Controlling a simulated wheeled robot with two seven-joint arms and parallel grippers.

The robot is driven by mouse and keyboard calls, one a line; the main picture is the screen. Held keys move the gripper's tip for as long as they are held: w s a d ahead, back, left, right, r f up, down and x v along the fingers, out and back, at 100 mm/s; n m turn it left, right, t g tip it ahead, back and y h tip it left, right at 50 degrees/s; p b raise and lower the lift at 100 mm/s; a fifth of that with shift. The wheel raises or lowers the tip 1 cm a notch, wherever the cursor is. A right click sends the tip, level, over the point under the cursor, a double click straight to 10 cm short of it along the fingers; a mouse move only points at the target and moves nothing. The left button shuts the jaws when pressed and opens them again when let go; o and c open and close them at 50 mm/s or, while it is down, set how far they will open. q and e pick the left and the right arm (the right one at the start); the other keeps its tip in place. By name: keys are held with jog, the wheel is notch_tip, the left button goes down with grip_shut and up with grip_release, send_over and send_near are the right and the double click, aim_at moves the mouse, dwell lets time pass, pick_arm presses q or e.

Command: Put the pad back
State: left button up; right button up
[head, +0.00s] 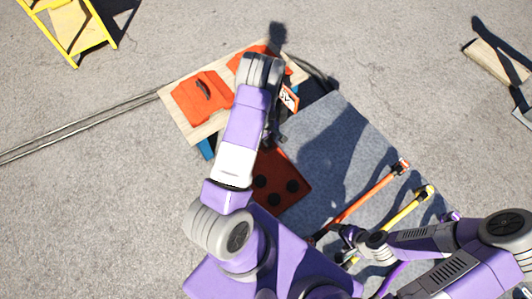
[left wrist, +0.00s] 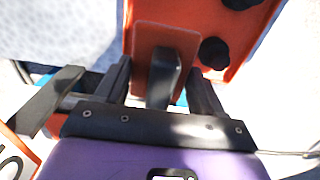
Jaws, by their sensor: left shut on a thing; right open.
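An orange pad (left wrist: 148,45) with a dark upright handle shows in the left wrist view. My left gripper (left wrist: 163,82) is shut on that handle. The pad overlaps an orange panel with black knobs in this view; I cannot tell if they touch. In the head view my left arm hides the left gripper and most of what it holds. The panel (head: 291,199) lies just below there. My right gripper (head: 347,243) is open and empty at the lower right, over the grey mat near the near ends of two long tools.
A wooden board (head: 180,128) at the upper left bears an orange plate (head: 190,103) and more orange partly behind my arm. The grey mat (head: 335,135) holds an orange tool (head: 365,197) and a yellow tool (head: 403,210). A yellow frame (head: 75,40) stands top left. Pavement is mostly clear.

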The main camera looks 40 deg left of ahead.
pick_arm(q)
notch_tip(320, 180, down, 9)
jog(key=b, duration=0.3)
jog(key=shift+r, duration=0.15)
pick_arm(e)
notch_tip(320, 180, down, 3)
jog(key=shift+w+f, duration=0.1)
jog(key=shift+f, duration=0.1)
jog(key=shift+f, duration=0.1)
pick_arm(q)
jog(key=o, duration=1)
